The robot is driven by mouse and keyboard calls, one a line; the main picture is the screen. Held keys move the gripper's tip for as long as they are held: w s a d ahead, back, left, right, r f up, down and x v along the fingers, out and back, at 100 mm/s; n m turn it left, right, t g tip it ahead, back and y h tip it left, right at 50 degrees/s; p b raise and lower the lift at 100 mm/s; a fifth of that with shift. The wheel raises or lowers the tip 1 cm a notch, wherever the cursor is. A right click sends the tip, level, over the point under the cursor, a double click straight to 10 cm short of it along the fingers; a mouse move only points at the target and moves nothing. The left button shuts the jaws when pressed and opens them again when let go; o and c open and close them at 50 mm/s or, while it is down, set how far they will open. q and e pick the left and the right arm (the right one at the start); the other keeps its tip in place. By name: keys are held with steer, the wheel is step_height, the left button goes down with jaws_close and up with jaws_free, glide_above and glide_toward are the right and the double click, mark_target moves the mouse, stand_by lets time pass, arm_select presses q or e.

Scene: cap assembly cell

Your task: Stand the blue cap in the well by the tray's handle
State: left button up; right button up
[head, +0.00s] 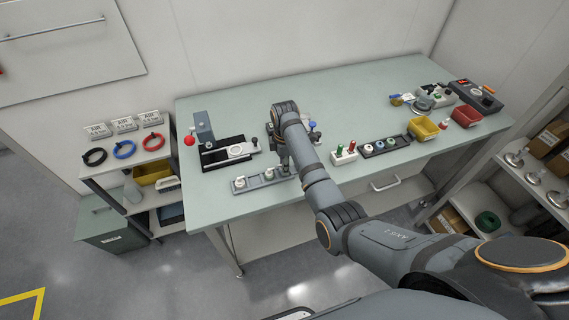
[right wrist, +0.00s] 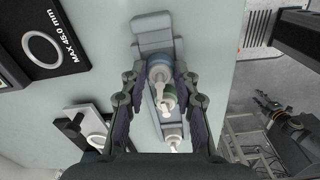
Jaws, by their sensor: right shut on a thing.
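The grey tray (head: 254,182) lies near the table's front edge in the head view, with two white caps (head: 240,182) (head: 268,174) on it. In the right wrist view the tray's handle end (right wrist: 152,24) is at the top. My right gripper (right wrist: 160,82) is shut on a pale cap with a grey-blue band, the blue cap (right wrist: 160,67), over the tray close to the handle. A green-banded cap (right wrist: 168,100) and another white cap (right wrist: 172,135) follow along the tray. Whether the blue cap touches its well is hidden. My left gripper is out of view.
A black fixture with a white ringed plate (head: 236,151) stands behind the tray. A black plate marked MAX 45.0 mm (right wrist: 68,68) lies beside the handle end. A rack of caps (head: 385,147) and a white peg block (head: 343,155) are to the right.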

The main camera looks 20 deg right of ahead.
steer(key=shift+f, duration=0.1)
stand_by(0.3)
steer(key=o, duration=0.8)
steer(key=shift+c, duration=0.2)
step_height(320, 180, up, 7)
steer(key=p, duration=0.9)
